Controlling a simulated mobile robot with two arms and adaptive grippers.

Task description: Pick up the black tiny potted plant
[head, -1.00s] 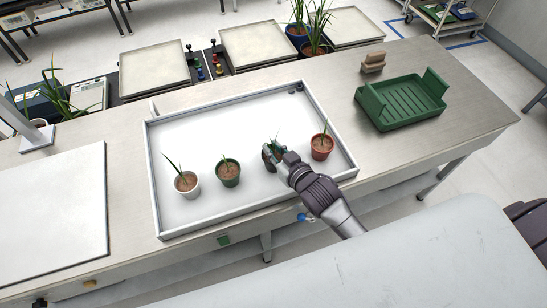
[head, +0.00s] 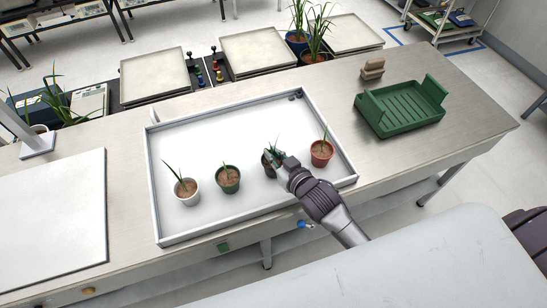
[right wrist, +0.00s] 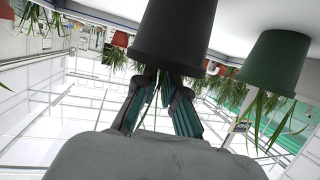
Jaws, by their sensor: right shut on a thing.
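The black potted plant (head: 267,169) stands in the white tray between the green and terracotta pots, mostly hidden by my right gripper (head: 272,157). In the right wrist view, which is turned over, the black pot (right wrist: 174,30) fills the top middle. My right gripper's fingers (right wrist: 160,82) are shut at its rim, with green leaves between them. I cannot tell whether the pot is clear of the tray floor. My left gripper is not in view.
The white-walled tray (head: 165,238) also holds a white pot (head: 187,192), a green pot (head: 228,180) and a terracotta pot (head: 321,153), the last close to my right gripper. A green crate (head: 402,107) stands right of the tray. The tray's middle and back are clear.

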